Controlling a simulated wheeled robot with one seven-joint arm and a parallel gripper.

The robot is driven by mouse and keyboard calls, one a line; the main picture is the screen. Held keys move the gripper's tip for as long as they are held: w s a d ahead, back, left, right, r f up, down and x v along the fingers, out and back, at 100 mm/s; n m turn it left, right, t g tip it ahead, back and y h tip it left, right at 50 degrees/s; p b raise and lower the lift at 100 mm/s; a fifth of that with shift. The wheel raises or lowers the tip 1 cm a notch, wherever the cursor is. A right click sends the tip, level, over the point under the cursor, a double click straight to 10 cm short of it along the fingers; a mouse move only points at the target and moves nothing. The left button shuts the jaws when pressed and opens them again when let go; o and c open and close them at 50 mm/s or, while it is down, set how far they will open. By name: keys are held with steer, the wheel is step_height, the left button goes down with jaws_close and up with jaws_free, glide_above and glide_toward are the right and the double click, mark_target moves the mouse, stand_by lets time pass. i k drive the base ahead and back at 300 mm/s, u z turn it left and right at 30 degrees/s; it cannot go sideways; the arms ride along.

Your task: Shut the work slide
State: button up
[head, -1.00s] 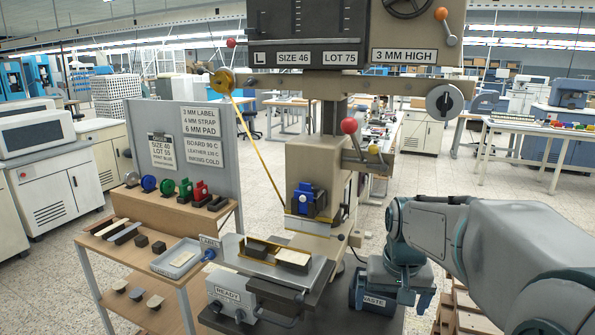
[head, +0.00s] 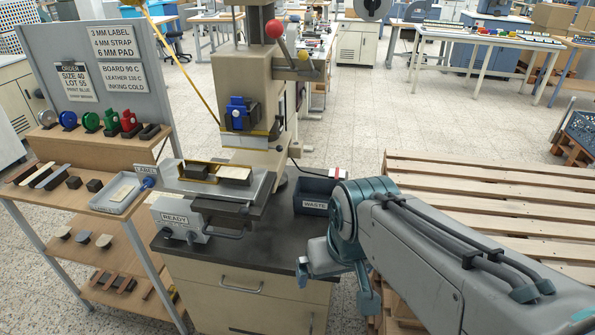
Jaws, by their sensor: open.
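The work slide (head: 262,186) is a grey metal plate on the stamping press. It carries a brass-edged nest (head: 205,165) with a cream block (head: 234,173) and a dark part. It sticks out in front of the press column, below the blue-fronted stamping head (head: 238,115). A dark bar handle (head: 222,234) hangs at its front. My gripper (head: 338,288) is right of the slide and handle, over the right front corner of the press's dark bench top, apart from both. Its fingers point down and are open, with nothing seen between them; my wrist partly hides them.
A dark waste bin (head: 313,206) stands right of the slide, behind my gripper. A grey READY box (head: 178,222) sits left of the handle. A wooden side table (head: 98,205) with a label tray stands at left. Wooden pallets (head: 480,180) fill the right side.

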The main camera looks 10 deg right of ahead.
mark_target(221, 213)
steer(key=z, duration=0.5)
steer(key=k, duration=0.65)
steer(key=z, duration=0.1)
steer(key=i, duration=0.9)
steer(key=u, duration=1.25)
steer(key=i, duration=0.4)
steer(key=u, duration=0.45)
